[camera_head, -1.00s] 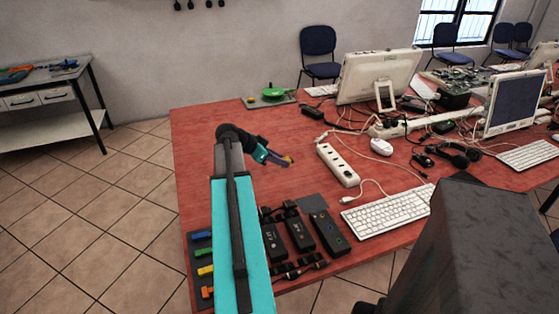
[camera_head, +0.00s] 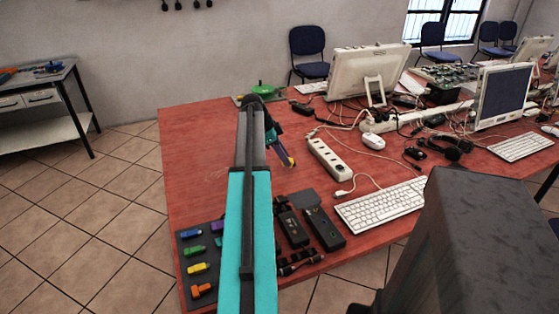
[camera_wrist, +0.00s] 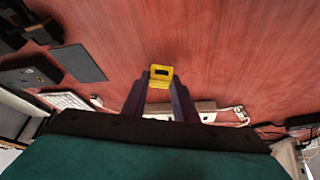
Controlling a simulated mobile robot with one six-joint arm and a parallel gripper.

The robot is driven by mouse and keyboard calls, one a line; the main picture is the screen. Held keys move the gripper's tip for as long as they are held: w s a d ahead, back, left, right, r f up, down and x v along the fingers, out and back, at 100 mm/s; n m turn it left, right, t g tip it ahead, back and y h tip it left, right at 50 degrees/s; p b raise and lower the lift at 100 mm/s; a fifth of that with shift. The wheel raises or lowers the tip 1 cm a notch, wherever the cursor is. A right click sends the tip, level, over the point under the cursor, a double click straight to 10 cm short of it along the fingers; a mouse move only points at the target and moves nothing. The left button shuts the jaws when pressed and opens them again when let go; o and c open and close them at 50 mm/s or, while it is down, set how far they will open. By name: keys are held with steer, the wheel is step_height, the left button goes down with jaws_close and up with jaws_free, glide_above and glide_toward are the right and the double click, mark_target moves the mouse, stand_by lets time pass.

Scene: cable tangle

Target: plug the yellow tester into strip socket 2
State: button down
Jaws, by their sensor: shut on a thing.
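My gripper (camera_head: 287,160) is shut on the yellow tester (camera_wrist: 160,76), which shows between the two fingertips in the wrist view. In the head view the tester (camera_head: 291,162) is a small yellow spot at the fingertips, left of the white power strip (camera_head: 328,160) and apart from it. The strip lies on the red table with a row of sockets on top; socket numbers are too small to read. In the wrist view the strip (camera_wrist: 205,106) is partly hidden behind the fingers.
A dark tray (camera_head: 180,262) with several coloured plugs is at the table's front left. Black boxes (camera_head: 325,229), a white keyboard (camera_head: 380,206) and a mouse (camera_head: 373,141) lie near the strip. Cables and a monitor (camera_head: 368,72) are behind. The table's left part is clear.

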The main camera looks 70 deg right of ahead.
steer(key=d+m+t, duration=0.1)
steer(key=s+d+m+t+y+b, duration=0.1)
steer(key=s+d+m+b, duration=0.1)
steer(key=shift+s+d+f+t+y, duration=0.1)
steer(key=shift+f+t+y, duration=0.2)
steer(key=shift+t+y, duration=0.1)
steer(key=shift+s+d+r+m+t+b, duration=0.15)
steer(key=shift+s+d+m+t+b, duration=0.45)
steer(key=shift+m+t, duration=0.45)
steer(key=shift+s+d+r+m+t+b, duration=0.3)
steer(key=shift+s+d+m+t+b, duration=0.35)
steer(key=shift+d+m+t, duration=0.4)
steer(key=s+d+r+m+t+h+b, duration=0.1)
steer(key=s+m, duration=0.1)
steer(key=s+d+r+m+t+h+b, duration=0.1)
steer(key=d+m, duration=0.1)
steer(key=shift+s+r+h+b, duration=0.2)
steer(key=shift+s+h+b, duration=0.15)
steer(key=shift+s+h, duration=0.05)
steer(key=s+d+r+m+t+h+b, duration=0.1)
steer(key=s+d+r+m+h+b, duration=0.1)
steer(key=s+r, duration=0.3)
steer(key=shift+d+r+m+h, duration=0.3)
steer(key=shift+d+m+h, duration=0.3)
steer(key=shift+d+h, duration=0.15)
steer(key=shift+f+b, duration=0.3)
steer(key=shift+b, duration=0.1)
